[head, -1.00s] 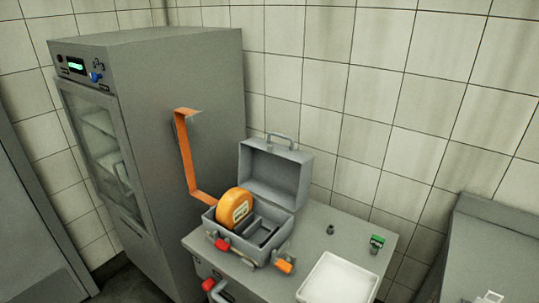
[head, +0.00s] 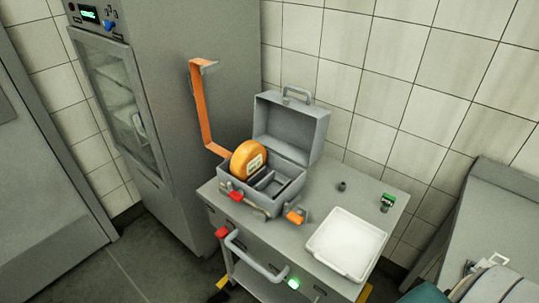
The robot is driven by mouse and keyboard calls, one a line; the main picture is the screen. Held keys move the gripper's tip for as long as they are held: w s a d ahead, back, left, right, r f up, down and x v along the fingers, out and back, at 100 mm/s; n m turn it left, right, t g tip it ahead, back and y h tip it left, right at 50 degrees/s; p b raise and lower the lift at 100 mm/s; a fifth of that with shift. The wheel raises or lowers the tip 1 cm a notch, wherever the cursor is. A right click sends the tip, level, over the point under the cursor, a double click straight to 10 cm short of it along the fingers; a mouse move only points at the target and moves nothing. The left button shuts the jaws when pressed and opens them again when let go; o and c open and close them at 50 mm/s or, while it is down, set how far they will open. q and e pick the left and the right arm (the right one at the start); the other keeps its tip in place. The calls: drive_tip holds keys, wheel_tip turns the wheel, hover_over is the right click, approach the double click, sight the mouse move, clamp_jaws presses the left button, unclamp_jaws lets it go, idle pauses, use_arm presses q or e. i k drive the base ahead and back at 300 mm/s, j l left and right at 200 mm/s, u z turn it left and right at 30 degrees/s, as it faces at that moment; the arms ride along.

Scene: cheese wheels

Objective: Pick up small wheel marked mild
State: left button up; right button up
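An orange cheese wheel (head: 249,160) with a pale label stands upright in the left part of an open grey case (head: 262,209). The label is too small to read, so I cannot tell whether it says mild. The case sits on a grey cart (head: 314,188) with its lid (head: 290,130) raised at the back. The case's other compartments look empty.
A white tray (head: 345,244) lies on the cart's right. A small dark knob (head: 342,186) and a green-topped item (head: 387,202) stand behind it. A tall grey cabinet (head: 205,150) with an orange strip (head: 201,108) is at left. A grey counter (head: 500,220) is at right. Open floor (head: 130,265) shows at front left.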

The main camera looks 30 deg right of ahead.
sight(250, 157)
drive_tip(key=z, duration=4.55)
drive_tip(key=u, duration=3.8)
drive_tip(key=i+j+z, duration=0.15)
drive_tip(key=j+z, duration=0.3)
drive_tip(key=i+j+z, duration=0.1)
drive_tip(key=j+z, duration=0.2)
drive_tip(key=z, duration=0.15)
drive_tip(key=j+z, duration=0.45)
